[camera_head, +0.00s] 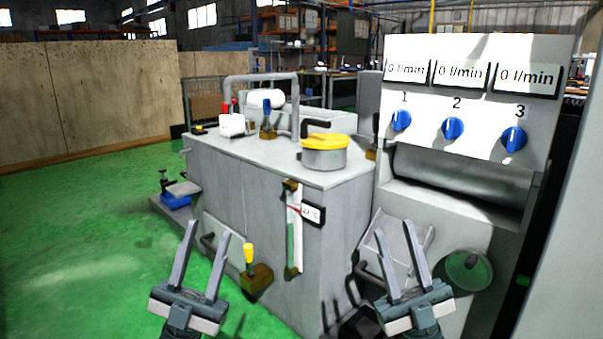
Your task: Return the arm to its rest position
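My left gripper (206,246) is at the lower left of the head view, fingers pointing up and spread apart, with nothing between them. My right gripper (398,240) is at the lower right, also with its fingers apart and nothing seen held. It is in front of the grey machine's lower front, near a round green disc (466,272). Whether the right gripper touches anything behind it cannot be told. Only the hands and fingers of my arms show; the rest is below the picture's edge.
A grey cabinet (225,178) carries a yellow-lidded pot (324,158). A yellow-handled lever (249,254) juts from its front. A panel with blue knobs (453,129) and "0 l/min" displays stands at the right. Green floor (90,240) is open at the left.

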